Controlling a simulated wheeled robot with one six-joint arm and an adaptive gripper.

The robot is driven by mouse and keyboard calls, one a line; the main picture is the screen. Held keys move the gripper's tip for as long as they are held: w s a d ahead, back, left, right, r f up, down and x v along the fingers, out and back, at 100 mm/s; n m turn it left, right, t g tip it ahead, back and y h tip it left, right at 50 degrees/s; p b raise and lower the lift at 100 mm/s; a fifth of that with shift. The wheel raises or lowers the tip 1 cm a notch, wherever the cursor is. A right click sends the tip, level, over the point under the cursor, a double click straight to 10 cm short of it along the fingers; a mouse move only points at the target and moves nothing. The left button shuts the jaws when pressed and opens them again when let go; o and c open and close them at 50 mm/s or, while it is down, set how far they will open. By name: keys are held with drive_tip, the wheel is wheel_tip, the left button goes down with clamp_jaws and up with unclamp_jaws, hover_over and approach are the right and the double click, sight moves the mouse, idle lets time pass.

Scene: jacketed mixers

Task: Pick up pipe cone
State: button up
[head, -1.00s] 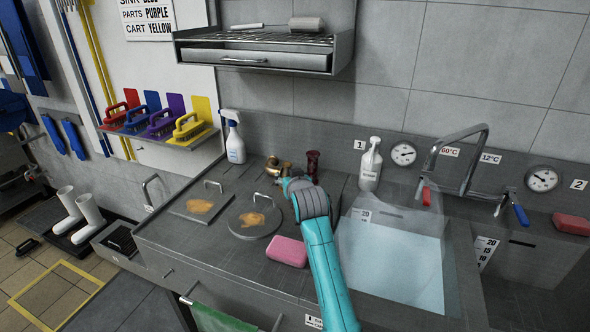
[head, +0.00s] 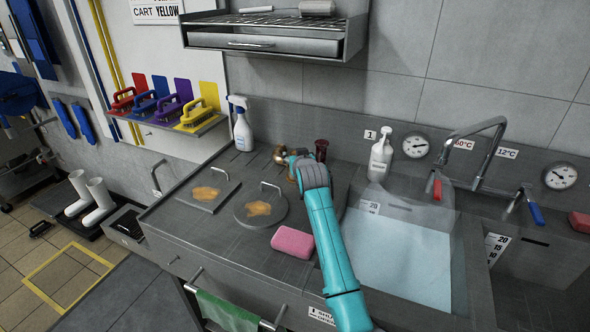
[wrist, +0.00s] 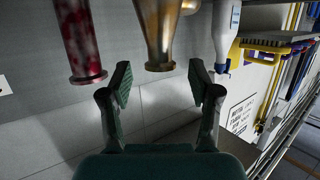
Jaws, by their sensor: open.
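The pipe cone, a brass tapered piece with a flanged end, shows in the wrist view (wrist: 160,35) at top centre. In the head view brass parts (head: 281,155) stand at the back of the counter, partly hidden by my arm. My gripper (wrist: 160,82) is open and empty. Its two fingertips lie left and right of the cone's flanged end in the wrist view, with gaps on both sides; how far the cone reaches between them is unclear. In the head view my gripper (head: 298,157) is mostly hidden at the brass parts.
A dark red flanged pipe (head: 321,150) stands close right of the cone; it also shows in the wrist view (wrist: 80,42). A spray bottle (head: 243,128) is left. Two handled lids (head: 243,211), a pink sponge (head: 293,242) and a sink (head: 400,262) are nearer.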

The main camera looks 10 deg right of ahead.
drive_tip(key=shift+x, duration=1.65)
clamp_jaws()
